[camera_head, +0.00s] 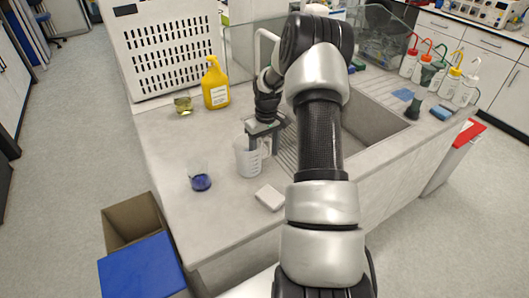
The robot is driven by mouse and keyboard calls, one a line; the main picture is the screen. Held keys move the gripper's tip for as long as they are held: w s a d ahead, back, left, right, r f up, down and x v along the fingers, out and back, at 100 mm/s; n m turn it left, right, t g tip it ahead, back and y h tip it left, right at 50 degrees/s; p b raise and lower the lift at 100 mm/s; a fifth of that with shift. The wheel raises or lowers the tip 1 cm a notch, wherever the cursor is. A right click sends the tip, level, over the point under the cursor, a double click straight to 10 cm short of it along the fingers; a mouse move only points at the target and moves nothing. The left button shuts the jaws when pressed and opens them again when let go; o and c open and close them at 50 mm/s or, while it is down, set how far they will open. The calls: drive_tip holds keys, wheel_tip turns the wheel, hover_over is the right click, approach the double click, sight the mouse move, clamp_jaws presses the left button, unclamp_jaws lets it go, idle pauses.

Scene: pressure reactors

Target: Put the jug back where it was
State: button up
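The jug (246,160) is a pale, translucent vessel standing upright on the grey worktop, left of the sink's ribbed drainer. My gripper (263,147) points down at the jug's right and rear side, by its handle. The fingers overlap the jug's upper edge in the picture. Whether they are closed on the handle or only around it cannot be told, as the fingertips are partly hidden behind the jug.
A glass with blue liquid (201,180) stands left of the jug, and a white block (269,197) lies in front. A yellow bottle (216,84) and a small beaker (183,104) stand behind. The sink basin (372,126) is right. The left worktop is mostly clear.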

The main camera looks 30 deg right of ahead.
drive_tip(key=r, duration=1.2)
drive_tip(key=shift+d+r, duration=0.2)
